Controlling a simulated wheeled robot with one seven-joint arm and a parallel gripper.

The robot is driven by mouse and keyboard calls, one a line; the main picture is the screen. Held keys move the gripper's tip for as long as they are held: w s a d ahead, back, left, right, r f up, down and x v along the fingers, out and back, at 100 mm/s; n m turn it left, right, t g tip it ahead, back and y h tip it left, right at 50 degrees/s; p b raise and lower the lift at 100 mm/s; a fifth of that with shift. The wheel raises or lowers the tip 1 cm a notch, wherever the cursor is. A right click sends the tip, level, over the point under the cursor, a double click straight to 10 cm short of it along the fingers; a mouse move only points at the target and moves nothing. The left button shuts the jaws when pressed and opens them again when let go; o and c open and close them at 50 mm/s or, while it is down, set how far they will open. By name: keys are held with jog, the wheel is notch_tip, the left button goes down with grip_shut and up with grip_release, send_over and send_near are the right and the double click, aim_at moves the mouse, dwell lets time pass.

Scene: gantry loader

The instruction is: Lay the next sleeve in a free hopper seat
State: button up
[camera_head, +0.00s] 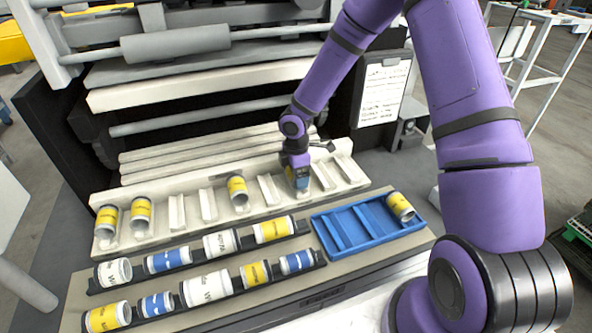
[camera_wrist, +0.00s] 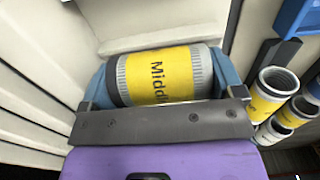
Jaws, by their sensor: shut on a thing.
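Empty seats show left (camera_head: 208,205) and right (camera_head: 322,176) of my gripper.
A blue tray (camera_head: 336,236) at front right holds one yellow sleeve (camera_head: 400,207). Two dark racks (camera_head: 326,256) in front of the hopper carry yellow, blue and white sleeves. Machine rollers (camera_head: 175,46) rise behind. A clipboard (camera_head: 384,90) hangs right of the hopper.

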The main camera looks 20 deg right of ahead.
jog(key=o, duration=0.9)
notch_tip(320, 180, up, 17)
dwell(0.6)
jog(key=shift+f, duration=0.1)
dwell(0.5)
jog(key=s+d+r+m+t+h, duration=0.1)
jog(key=s+d+r+m, duration=0.1)
jog(key=s+r+m, duration=0.45)
jog(key=s+d+r+m+t+h, duration=0.1)
jog(key=s+d+r+m, duration=0.2)
jog(key=s+r, duration=0.6)
jog(key=s+d+r+m+t+y, duration=0.1)
jog(key=s+r+m, duration=0.2)
jog(key=s, duration=0.4)
jog(key=s+d+r+m+t+y, duration=0.1)
jog(key=s+r+m, duration=0.3)
jog(key=s, duration=0.4)
jog(key=shift+s+m+t, duration=0.3)
jog(key=shift+m+t, duration=0.4)
jog(key=shift+m, duration=0.05)
